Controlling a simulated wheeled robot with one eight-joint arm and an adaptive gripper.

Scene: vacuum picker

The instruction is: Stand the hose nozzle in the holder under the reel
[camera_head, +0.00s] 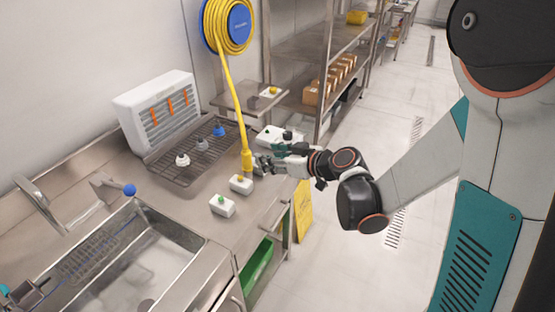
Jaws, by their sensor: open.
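The yellow hose nozzle (247,161) hangs upright at the lower end of the yellow hose (232,95), just above or on the steel counter; I cannot tell if it touches. The hose comes down from the reel (228,25), a yellow coil with a blue hub on the wall. My gripper (259,164) reaches in from the right with its fingers open, right beside the nozzle. Whether the fingers touch the nozzle or straddle it is too small to tell. I cannot clearly make out the holder; a small steel shelf (232,103) is below the reel.
A dark rack (178,146) with several suction cups is left. A sink (140,262) is at the lower left. A white device (275,135) stands behind my gripper.

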